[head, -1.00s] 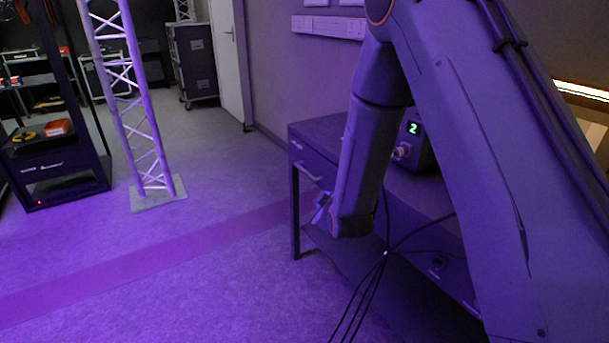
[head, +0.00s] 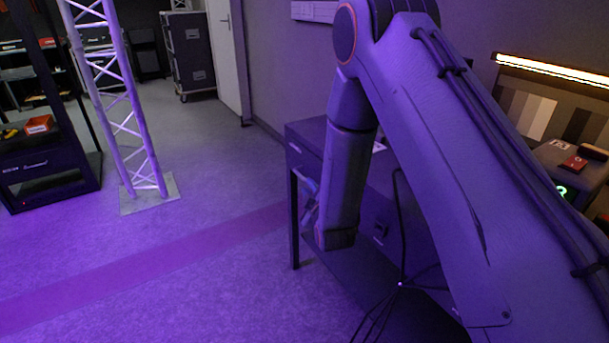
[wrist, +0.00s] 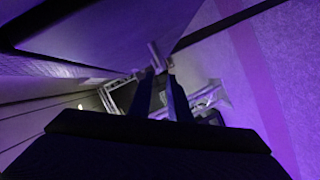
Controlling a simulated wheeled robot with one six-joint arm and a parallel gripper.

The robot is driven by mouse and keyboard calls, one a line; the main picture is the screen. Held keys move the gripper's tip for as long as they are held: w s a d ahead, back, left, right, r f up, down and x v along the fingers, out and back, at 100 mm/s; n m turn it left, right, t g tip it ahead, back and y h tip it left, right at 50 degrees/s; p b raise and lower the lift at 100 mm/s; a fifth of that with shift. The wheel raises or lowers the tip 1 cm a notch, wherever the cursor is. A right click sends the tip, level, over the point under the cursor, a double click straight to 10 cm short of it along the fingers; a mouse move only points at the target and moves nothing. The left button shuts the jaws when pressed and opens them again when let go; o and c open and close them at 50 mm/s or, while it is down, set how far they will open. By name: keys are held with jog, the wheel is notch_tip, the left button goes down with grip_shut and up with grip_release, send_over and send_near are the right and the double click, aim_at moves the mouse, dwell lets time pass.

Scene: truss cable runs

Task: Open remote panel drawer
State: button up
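A dark desk (head: 306,132) stands right of centre in the head view, with a drawer front on its left-facing side. The drawer's handle is mostly hidden by my forearm there. My gripper (head: 311,203) hangs low at that front, partly hidden by my wrist. In the wrist view, the two dark fingers of my gripper (wrist: 160,76) stand a little apart. A short pale bar, apparently the handle (wrist: 155,54), lies just beyond and between the fingertips, near a broad flat face. Contact is unclear. I cannot tell whether the drawer is pulled out.
A truss tower (head: 119,105) stands on a base plate at left, beside a dark rack (head: 45,165). A flight case (head: 187,55) is at the back. Open floor (head: 200,245) lies left of the desk. Cables (head: 400,284) hang beside my arm.

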aim_at(305, 181)
jog(key=x, duration=0.8)
jog(key=shift+c, duration=0.4)
grip_shut()
